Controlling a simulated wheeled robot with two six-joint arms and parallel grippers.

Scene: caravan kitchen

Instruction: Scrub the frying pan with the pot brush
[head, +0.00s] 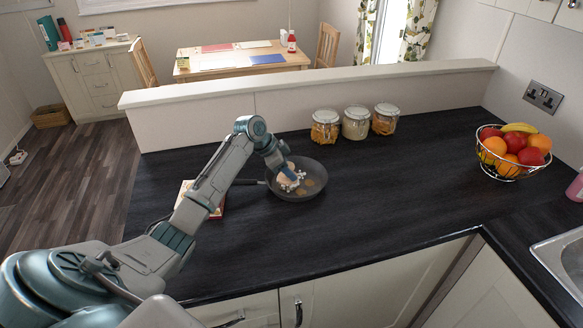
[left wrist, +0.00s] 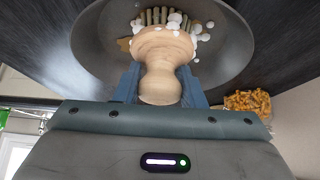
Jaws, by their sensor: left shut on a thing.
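The dark frying pan (head: 312,187) stands on the black counter, its handle pointing left. Brown stains show on its floor near the right side. My left gripper (head: 284,177) is over the pan and shut on the pot brush. In the left wrist view, the pot brush (left wrist: 162,60) has a pale wooden knob held between my blue fingers (left wrist: 158,88). Its bristles and white foam show at the pan (left wrist: 88,45) floor; whether they press on it is hard to tell. My right gripper is not in view.
A book (head: 216,211) lies under the pan handle, left of the pan. Three lidded jars (head: 355,123) stand behind the pan near the low wall (head: 320,88). A fruit basket (head: 513,168) and a sink (head: 566,258) are at the right. The counter's middle is clear.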

